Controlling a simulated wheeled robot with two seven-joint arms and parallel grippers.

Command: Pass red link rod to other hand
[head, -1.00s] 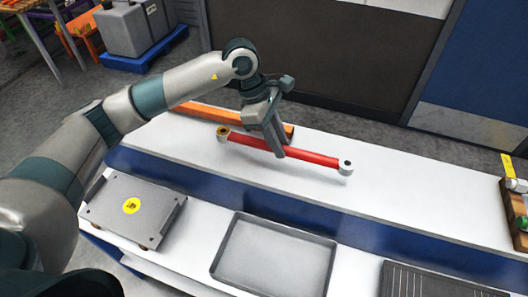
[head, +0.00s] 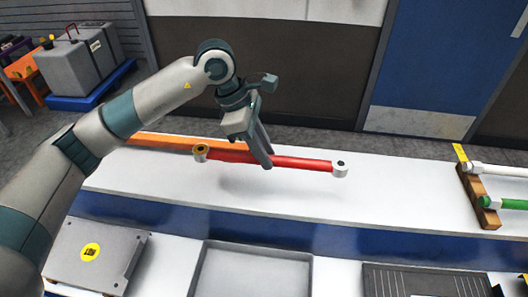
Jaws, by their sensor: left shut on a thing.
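The red link rod (head: 303,163) has a brass-coloured ring at its left end and a pale grey ring at its right end. My left gripper (head: 262,158) is shut on the red link rod near its middle, with the fingers pointing down. The rod is held roughly level above the white shelf (head: 400,190), and a soft shadow shows below it. My right gripper is not in view.
An orange bar (head: 165,142) lies along the shelf's back edge behind the rod. A wooden rack (head: 476,195) with white and green rods stands at the right. A grey tray (head: 255,247), a grey plate (head: 120,252) and a dark slotted panel (head: 430,280) are in front.

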